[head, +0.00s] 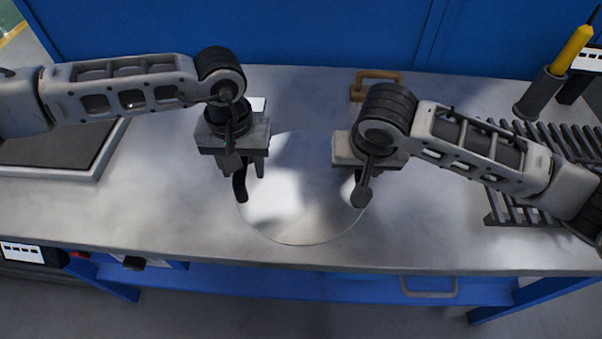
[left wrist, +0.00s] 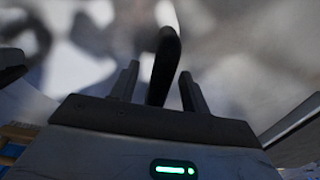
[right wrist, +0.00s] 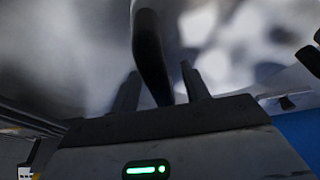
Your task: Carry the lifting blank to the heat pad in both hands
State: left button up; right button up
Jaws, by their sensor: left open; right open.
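The blank (head: 300,215) is a shiny round metal disc lying on the bench in the head view, with dark upright handles at its sides. My left gripper (head: 246,170) is over its left edge. In the left wrist view the open fingers (left wrist: 158,85) stand on either side of a black handle (left wrist: 165,60), with gaps visible. My right gripper (head: 357,172) is over the right edge. In the right wrist view its open fingers (right wrist: 162,90) also straddle a black handle (right wrist: 149,50). A dark slab in a pale frame (head: 100,165), apparently the heat pad, lies at the left.
A slatted dark rack (head: 495,205) and a holder with a yellow-handled tool (head: 570,50) stand at the right. A tan handle-shaped piece (head: 375,77) is behind my right gripper. The front bench strip is clear. A blue panel (head: 270,35) closes the back.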

pick_arm(q)
jog(key=shift+f, duration=0.4)
pick_arm(e)
jog(key=shift+w+f, duration=0.1)
jog(key=shift+f, duration=0.35)
pick_arm(q)
grip_shut()
pick_arm(e)
grip_shut()
jog(key=shift+r, duration=0.1)
dwell(0.4)
pick_arm(q)
jog(key=shift+w+r, duration=0.15)
jog(key=shift+r, duration=0.2)
pick_arm(e)
jog(key=shift+w+r, duration=0.15)
jog(key=shift+r, duration=0.2)
